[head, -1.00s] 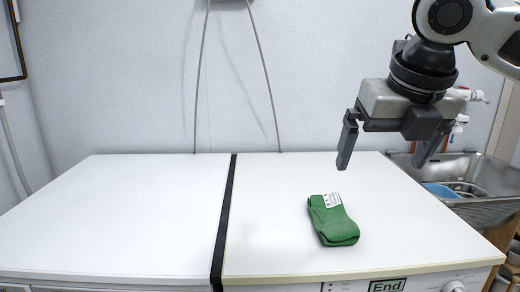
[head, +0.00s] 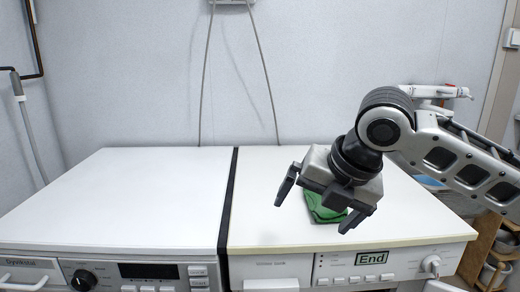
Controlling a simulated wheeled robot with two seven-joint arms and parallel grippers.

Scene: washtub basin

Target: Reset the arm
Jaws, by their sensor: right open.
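My right gripper (head: 318,209) is open and hangs over the right white machine top (head: 270,215), its fingers spread to left and right. A folded green cloth (head: 322,211) lies on that top. The cloth is mostly hidden behind the gripper body and shows between the fingers. No grip on the cloth is visible. My right arm comes in from the right. My left gripper is not in view.
A second white machine top (head: 120,200) stands at the left, bare, past a dark gap (head: 229,200). The control panels with knobs line the front. A grey wall stands behind.

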